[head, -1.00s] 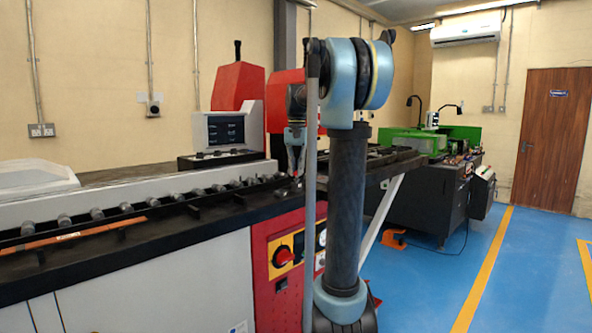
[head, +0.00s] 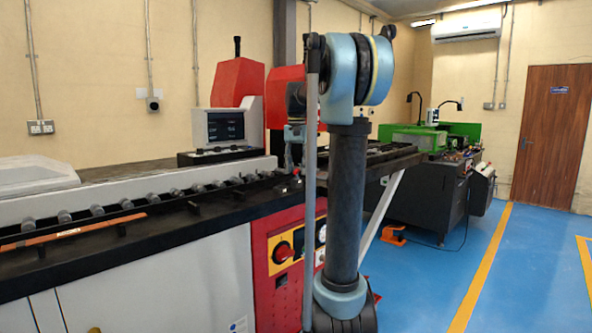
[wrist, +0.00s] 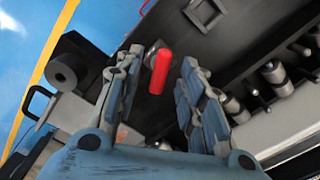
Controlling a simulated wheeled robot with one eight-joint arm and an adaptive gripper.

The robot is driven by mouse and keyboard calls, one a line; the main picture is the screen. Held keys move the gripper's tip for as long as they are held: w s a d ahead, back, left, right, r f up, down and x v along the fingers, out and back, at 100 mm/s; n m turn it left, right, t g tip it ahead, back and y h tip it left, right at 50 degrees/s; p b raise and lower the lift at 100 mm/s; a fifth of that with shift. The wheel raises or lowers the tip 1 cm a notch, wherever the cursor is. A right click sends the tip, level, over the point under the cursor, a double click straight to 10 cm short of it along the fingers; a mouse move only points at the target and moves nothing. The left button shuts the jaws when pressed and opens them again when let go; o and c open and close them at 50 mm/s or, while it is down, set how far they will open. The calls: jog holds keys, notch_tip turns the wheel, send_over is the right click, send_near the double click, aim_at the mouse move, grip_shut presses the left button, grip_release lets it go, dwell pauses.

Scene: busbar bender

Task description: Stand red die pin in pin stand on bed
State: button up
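The red die pin (wrist: 159,72) shows in the wrist view between the two spread fingers of my gripper (wrist: 162,60), with a gap visible on each side. A small dark grey piece (wrist: 153,48), perhaps the pin stand, lies at the pin's far end on the dark bed (wrist: 225,45). I cannot tell whether the pin is fully seated in it.
A row of grey rollers (head: 97,210) runs along the bed, and several show in the wrist view (wrist: 272,72). A copper bar (head: 75,231) lies on the bed at left. A red upright housing (head: 238,85) and a screen (head: 225,127) stand behind.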

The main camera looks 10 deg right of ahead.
aim_at(297, 169)
notch_tip(297, 169, up, 12)
jog(key=shift+f, duration=0.2)
dwell(0.4)
jog(key=s+f+n+t, duration=0.1)
jog(key=s+f+n, duration=0.1)
jog(key=s+f, duration=1.5)
jog(key=s+f+n+t, duration=0.1)
jog(key=s+f+n, duration=0.2)
jog(key=s+f, duration=1.4)
notch_tip(297, 169, down, 6)
jog(key=shift+s+a+r, duration=0.1)
jog(key=shift+s+a, duration=0.25)
jog(key=shift+a, duration=0.05)
jog(key=shift+w+f, duration=0.25)
jog(key=shift+w, duration=0.15)
